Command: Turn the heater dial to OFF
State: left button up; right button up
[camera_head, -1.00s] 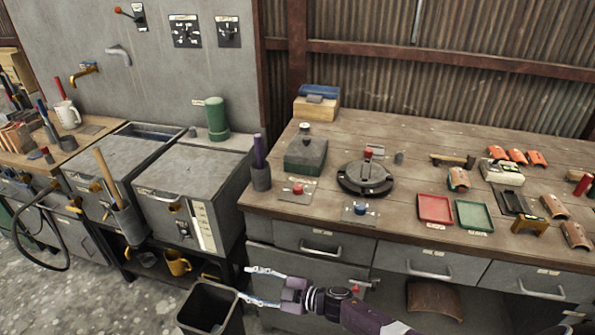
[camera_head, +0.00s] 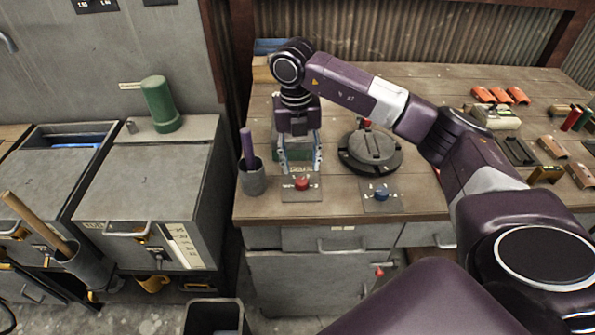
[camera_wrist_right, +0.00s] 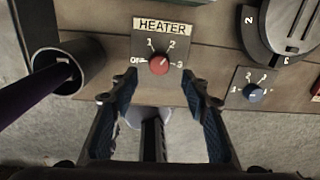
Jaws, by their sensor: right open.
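The heater dial (camera_head: 302,184) is a small red knob on a plate at the bench's front edge. In the right wrist view the red heater dial (camera_wrist_right: 159,64) sits under a HEATER label, with OFF at its left, 1 and 2 above and 3 at its right. Its light mark appears to point up and right, away from OFF. My right gripper (camera_head: 301,168) points down above the dial, open and empty. In the wrist view its fingertips (camera_wrist_right: 160,99) are spread to either side, short of the dial. My left gripper is out of view.
A blue dial (camera_head: 381,195) sits right of the heater dial. A grey cup (camera_head: 251,181) with a purple-handled tool stands close on the left. A round dark device (camera_head: 369,153) is behind on the right. My right arm spans the bench.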

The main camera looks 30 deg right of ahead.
aim_at(301, 181)
notch_tip(301, 181, down, 4)
jog(key=shift+s+d+f+p, duration=0.1)
jog(key=shift+s+d+p, duration=0.05)
jog(key=shift+p, duration=0.35)
jog(key=shift+f, duration=0.9)
jog(key=c, duration=0.6)
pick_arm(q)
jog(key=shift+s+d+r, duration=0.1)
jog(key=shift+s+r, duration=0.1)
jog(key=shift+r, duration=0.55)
pick_arm(e)
jog(key=c, duration=0.6)
